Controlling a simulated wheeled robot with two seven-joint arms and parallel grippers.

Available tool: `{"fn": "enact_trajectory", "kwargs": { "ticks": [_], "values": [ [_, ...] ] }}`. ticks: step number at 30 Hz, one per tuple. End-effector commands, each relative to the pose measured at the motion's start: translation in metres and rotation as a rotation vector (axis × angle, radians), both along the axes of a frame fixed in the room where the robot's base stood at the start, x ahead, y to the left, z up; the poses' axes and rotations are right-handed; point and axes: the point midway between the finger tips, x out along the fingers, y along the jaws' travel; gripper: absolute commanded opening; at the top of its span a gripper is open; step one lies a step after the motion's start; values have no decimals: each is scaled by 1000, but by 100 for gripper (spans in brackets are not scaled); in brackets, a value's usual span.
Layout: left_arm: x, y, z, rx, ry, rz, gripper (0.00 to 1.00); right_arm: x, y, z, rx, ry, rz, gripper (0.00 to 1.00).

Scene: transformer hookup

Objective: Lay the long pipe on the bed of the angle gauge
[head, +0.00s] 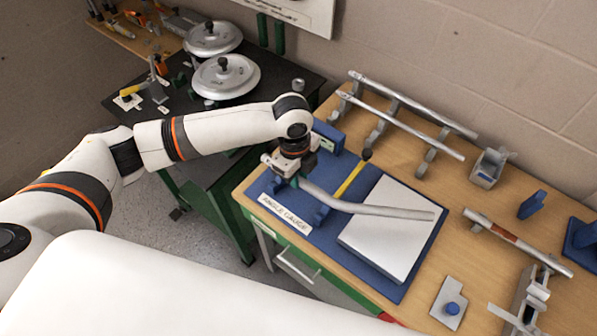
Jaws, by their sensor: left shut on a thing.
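The angle gauge is a blue base (412,282) marked "ANGLE GAUGE", with blue blocks (320,214), a yellow pointer (351,179) with a black knob, and a pale grey plate (385,246). A grey pipe (372,209) with a bend in it, seemingly the long pipe, reaches from my left gripper across the gauge, its free end over the plate. My left gripper (292,177) is shut on the pipe's left end, above the gauge's left side. Whether the pipe touches the blocks or plate I cannot tell. My right gripper is out of view.
Two straight pipes (400,115) lie on stands along the wall. A pipe with a brown band (512,238) and a metal fixture (525,300) are at the right. A small grey bin (489,168) stands behind. A dark table (285,80) with round lids (225,77) is at the back left.

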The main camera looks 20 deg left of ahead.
Motion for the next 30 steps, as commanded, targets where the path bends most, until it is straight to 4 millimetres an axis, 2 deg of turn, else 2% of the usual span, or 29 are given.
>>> {"fn": "enact_trajectory", "kwargs": {
  "ticks": [19, 30],
  "values": [
    [0, -1, -51, -3, 1, 0, 0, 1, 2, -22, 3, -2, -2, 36],
    [0, -1, -65, -3, -1, -1, 0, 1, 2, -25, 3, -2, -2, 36]
  ]
}}
